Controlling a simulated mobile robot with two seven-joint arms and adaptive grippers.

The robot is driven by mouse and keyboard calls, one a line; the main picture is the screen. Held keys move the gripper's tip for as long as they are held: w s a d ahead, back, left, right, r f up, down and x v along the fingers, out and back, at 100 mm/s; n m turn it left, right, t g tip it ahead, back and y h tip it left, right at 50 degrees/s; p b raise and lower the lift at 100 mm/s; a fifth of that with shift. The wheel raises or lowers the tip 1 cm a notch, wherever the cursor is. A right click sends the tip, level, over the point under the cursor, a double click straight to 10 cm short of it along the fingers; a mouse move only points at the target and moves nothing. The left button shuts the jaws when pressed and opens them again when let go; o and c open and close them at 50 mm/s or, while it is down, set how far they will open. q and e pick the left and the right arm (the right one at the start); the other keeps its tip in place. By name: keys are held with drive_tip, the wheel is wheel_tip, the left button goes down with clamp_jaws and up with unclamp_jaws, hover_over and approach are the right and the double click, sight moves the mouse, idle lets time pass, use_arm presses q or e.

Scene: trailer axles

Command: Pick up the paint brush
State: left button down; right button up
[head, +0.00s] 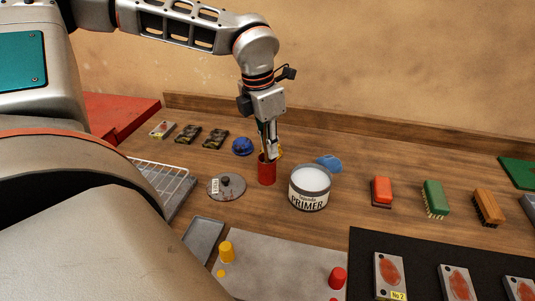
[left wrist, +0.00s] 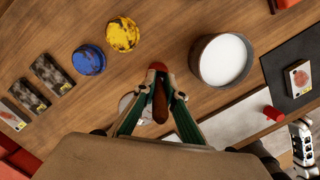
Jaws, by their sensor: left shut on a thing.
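My left gripper (head: 270,150) points down over a red cup (head: 267,172) on the wooden table. In the left wrist view, the fingers of my left gripper (left wrist: 160,98) are shut on the paint brush (left wrist: 160,104), whose brown handle shows between them. The red cup (left wrist: 158,66) shows just past the fingertips there. The brush's lower end is hidden, and I cannot tell how far it is inside the cup.
A primer can (head: 310,188) stands close right of the cup, and a grey lid (head: 227,187) lies to its left. A blue round thing (head: 242,146) is behind. Several brushes and blocks, such as a green brush (head: 435,198), stand at the right.

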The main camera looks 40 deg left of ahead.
use_arm(q)
drive_tip(key=shift+r, duration=0.15)
wheel_tip(320, 180, up, 20)
drive_tip(key=p, duration=0.1)
idle(0.5)
idle(0.6)
